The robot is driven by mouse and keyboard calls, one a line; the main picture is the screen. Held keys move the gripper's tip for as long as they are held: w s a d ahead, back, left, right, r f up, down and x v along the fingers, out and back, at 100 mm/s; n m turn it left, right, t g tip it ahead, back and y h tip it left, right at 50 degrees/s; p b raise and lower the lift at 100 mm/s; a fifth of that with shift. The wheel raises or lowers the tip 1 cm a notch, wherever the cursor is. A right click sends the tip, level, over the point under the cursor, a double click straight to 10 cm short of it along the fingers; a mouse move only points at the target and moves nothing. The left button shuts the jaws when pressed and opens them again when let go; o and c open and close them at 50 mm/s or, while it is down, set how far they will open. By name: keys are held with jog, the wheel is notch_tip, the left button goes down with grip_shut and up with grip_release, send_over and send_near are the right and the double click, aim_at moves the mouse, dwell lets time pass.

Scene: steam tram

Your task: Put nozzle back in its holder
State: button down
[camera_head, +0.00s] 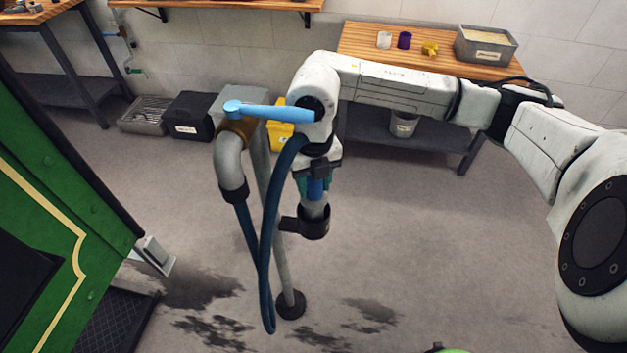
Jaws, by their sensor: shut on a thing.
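My gripper (317,172) points down near the middle of the picture and is shut on the nozzle (316,190). The nozzle is blue with a grey lower part and hangs about upright. A dark blue hose (268,230) loops from the grey bent standpipe (231,160) down and up to the gripper. The dark holder (315,224) is a ring-like cup on a bracket at the grey post (284,255). The nozzle's lower end lines up with the holder's mouth and overlaps it in view. I cannot tell how deep it sits. The gripper hides the nozzle's top.
A light blue lever (270,112) tops the standpipe, close to my wrist. A green tram side (60,200) stands at left. Behind are a wooden bench (370,45), a black box (190,118) and a yellow container (280,135). Floor to the right is clear.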

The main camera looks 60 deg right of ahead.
jog(key=c, duration=0.5)
grip_release()
notch_tip(320, 180, up, 11)
jog(key=shift+f+b, duration=0.1)
jog(key=shift+b, duration=0.2)
dwell(0.7)
